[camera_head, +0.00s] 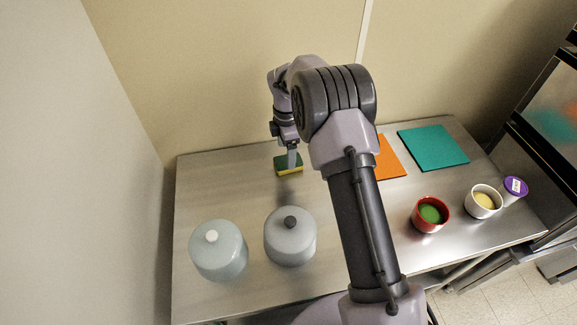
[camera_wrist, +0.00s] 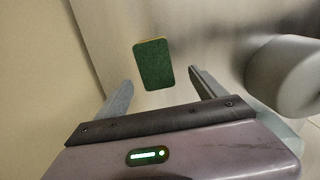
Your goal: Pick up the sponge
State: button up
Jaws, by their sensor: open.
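The sponge (camera_head: 283,169), yellow with a dark green top, lies on the metal table near its back left part. In the wrist view the green face of the sponge (camera_wrist: 153,64) shows ahead of my gripper, between the lines of the two fingers. My gripper (camera_head: 291,160) is over the sponge in the head view and hides part of it. In the wrist view my gripper (camera_wrist: 157,85) is open, with its fingers apart and nothing between them. The head view does not show clearly how high the fingers are above the sponge.
Two lidded pots, one pale green (camera_head: 218,254) and one grey (camera_head: 290,240), stand in front of the sponge. To the right are an orange mat (camera_head: 388,160), a teal mat (camera_head: 433,147), a red bowl (camera_head: 420,222), a white bowl (camera_head: 475,205) and a purple-lidded container (camera_head: 515,187). A wall stands behind.

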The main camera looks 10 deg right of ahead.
aim_at(285, 161)
jog(key=f, duration=0.1)
jog(key=f+b, duration=0.1)
jog(key=f, duration=0.1)
jog(key=f+b, duration=0.1)
jog(key=f, duration=0.1)
jog(key=shift+w+a+f, duration=0.1)
jog(key=shift+w+f, duration=0.15)
jog(key=shift+w, duration=0.05)
jog(key=shift+r, duration=0.1)
jog(key=c, duration=1.4)
notch_tip(285, 161, up, 4)
jog(key=shift+f+p, duration=0.1)
jog(key=shift+p, duration=0.8)
jog(key=s+d, duration=0.2)
jog(key=d, duration=0.2)
jog(key=s+d+r+p, duration=0.1)
jog(key=s+d, duration=0.2)
jog(key=d, duration=0.2)
jog(key=s+d+p, duration=0.1)
jog(key=s+d, duration=0.1)
jog(key=d, duration=0.3)
jog(key=shift+s+d+r, duration=0.1)
jog(key=shift+s+r, duration=0.05)
jog(key=shift+s, duration=0.05)
